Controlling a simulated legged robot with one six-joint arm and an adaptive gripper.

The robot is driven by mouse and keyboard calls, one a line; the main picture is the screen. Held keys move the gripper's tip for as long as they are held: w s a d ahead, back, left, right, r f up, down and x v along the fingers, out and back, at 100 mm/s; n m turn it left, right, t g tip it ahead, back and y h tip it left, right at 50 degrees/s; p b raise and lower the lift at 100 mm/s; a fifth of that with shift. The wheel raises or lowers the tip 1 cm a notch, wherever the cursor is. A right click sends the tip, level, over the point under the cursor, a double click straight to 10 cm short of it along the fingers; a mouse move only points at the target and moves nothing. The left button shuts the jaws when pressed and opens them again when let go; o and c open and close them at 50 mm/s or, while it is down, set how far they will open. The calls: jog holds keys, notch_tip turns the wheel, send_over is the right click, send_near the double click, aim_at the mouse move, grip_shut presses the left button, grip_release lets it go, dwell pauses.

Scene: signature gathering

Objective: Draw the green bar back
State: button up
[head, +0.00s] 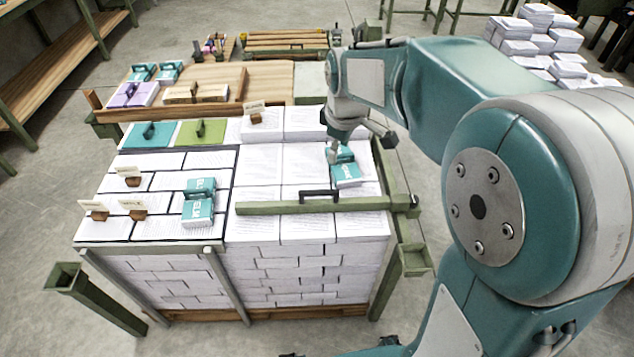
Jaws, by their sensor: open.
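The green bar (280,207) lies across the near part of the white paper stacks on the right half of the table. A black handle (319,193) stands up from its middle. Its right end reaches a green side rail (392,182). My gripper (337,152) points down beyond the bar, close to a teal-and-white bundle (345,174). It is open and apart from the bar's handle. The bundle hides part of the far paper stacks, and whether the gripper touches the bundle is hard to tell.
Another teal bundle (198,207) sits on the left half, with small wooden card holders (130,181) nearby. Teal (150,135) and green (202,132) pads lie behind. A wooden tray (240,110) stands farther back.

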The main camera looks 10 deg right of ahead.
jog(key=w+a+f+n+g, duration=0.1)
jog(key=w+f+n, duration=0.2)
jog(key=w+f, duration=0.4)
jog(key=n+g, duration=0.1)
jog(key=n, duration=0.2)
send_near(319, 191)
notch_tip(319, 191, down, 9)
jog(key=shift+w+f, duration=0.15)
jog(key=shift+f, duration=0.05)
grip_shut()
